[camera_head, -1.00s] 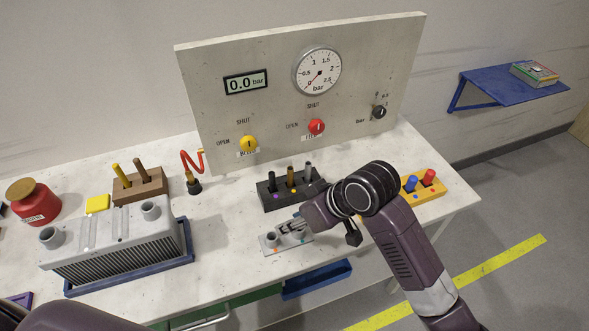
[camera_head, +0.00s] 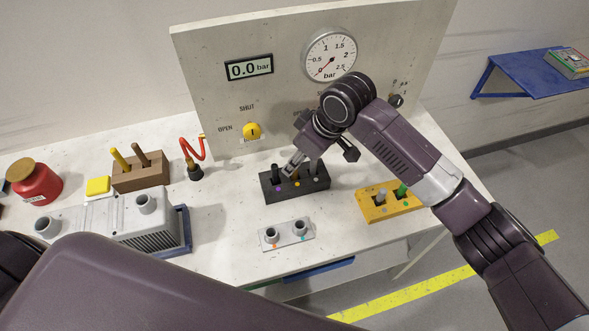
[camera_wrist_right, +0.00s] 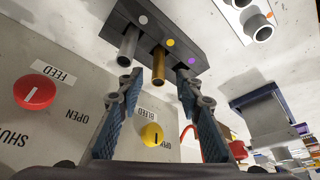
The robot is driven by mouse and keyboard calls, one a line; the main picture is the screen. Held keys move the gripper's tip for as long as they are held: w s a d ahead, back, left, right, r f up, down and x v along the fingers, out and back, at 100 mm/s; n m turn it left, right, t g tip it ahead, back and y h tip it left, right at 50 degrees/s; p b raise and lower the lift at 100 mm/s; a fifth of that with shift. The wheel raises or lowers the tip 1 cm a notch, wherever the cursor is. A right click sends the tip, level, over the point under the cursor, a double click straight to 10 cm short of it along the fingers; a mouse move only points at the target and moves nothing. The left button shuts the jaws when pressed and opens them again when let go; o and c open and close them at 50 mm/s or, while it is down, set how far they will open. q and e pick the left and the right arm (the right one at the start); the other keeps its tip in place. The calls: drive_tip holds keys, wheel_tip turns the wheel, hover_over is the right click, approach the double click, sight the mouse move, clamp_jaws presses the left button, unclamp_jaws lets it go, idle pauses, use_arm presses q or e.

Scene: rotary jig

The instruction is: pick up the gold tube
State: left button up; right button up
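The gold tube (camera_head: 296,175) stands in the middle hole of the black rack (camera_head: 317,188), partly hidden by my right gripper (camera_head: 292,166). In the right wrist view the gold tube (camera_wrist_right: 158,64) shows between a grey tube (camera_wrist_right: 128,45) and a dark tube behind a finger. My right gripper (camera_wrist_right: 160,80) is open there, its fingertips on either side of the gold tube's end. I see a gap on each side, with no clear contact. My left arm crosses the bottom of the head view, but its gripper is out of view.
A pale plate with two sockets (camera_head: 287,236) lies in front of the rack. A yellow block (camera_head: 388,206) with two plugs is to the right. The gauge panel (camera_head: 205,85) rises close behind. A finned grey unit (camera_head: 155,240) and a brown block (camera_head: 142,180) are to the left.

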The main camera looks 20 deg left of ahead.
sight(294, 174)
drive_tip(key=x, duration=0.2)
drive_tip(key=shift+w+f, duration=0.15)
drive_tip(key=shift+f, duration=0.25)
drive_tip(key=c, duration=0.9)
use_arm(q)
drive_tip(key=shift+w+r, duration=0.55)
drive_tip(key=shift+w, duration=0.3)
use_arm(e)
clamp_jaws()
drive_tip(key=shift+r, duration=0.1)
